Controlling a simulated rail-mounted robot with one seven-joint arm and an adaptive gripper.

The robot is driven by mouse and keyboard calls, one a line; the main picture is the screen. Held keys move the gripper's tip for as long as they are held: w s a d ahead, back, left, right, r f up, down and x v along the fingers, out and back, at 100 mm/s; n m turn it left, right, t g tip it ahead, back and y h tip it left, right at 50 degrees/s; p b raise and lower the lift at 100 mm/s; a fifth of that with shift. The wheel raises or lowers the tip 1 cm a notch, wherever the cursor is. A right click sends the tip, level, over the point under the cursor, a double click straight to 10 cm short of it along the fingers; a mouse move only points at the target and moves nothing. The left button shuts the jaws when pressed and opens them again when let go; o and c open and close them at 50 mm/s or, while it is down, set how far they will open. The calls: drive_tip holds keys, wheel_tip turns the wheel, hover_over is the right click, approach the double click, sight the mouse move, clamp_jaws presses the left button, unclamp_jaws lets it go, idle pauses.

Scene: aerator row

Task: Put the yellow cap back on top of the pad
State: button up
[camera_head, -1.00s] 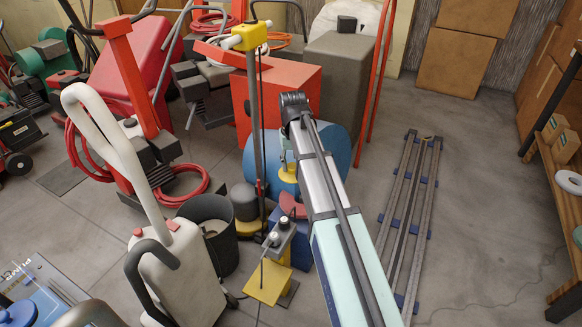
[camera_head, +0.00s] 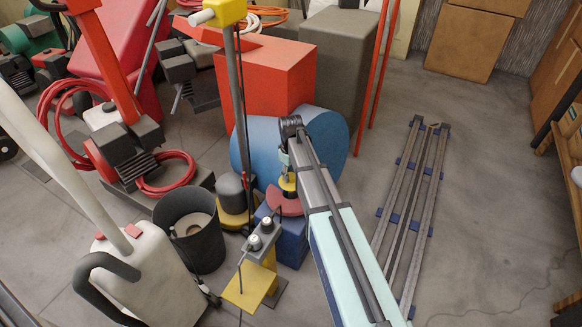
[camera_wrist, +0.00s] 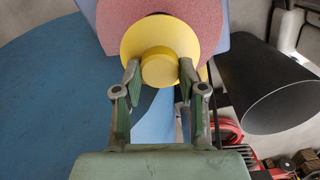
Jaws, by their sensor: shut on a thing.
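The yellow cap (camera_wrist: 160,68) is a round flanged piece with a raised knob. My gripper (camera_wrist: 160,82) is shut on the knob, with one green-grey finger on each side. The pad (camera_wrist: 112,28) is a pinkish-red disc behind the cap in the wrist view, partly covered by it. In the head view the yellow cap (camera_head: 288,183) is over the pad (camera_head: 284,205), which rests on a blue block (camera_head: 292,240). My gripper (camera_head: 285,160) is partly hidden by my arm there. I cannot tell whether cap and pad touch.
A small switch box (camera_head: 255,240) and a dark bucket (camera_head: 190,235) are in front and left. Open floor (camera_head: 480,180) lies right.

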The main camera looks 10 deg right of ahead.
sight(291, 184)
drive_tip(key=shift+f+b, duration=2.05)
drive_tip(key=shift+f, duration=0.6)
drive_tip(key=shift+p, duration=0.9)
drive_tip(key=shift+f, duration=0.6)
drive_tip(key=o, duration=0.8)
drive_tip(key=shift+o, duration=0.2)
drive_tip(key=shift+r, duration=0.1)
drive_tip(key=shift+r+p, duration=4.1)
drive_tip(key=shift+r, duration=1.3)
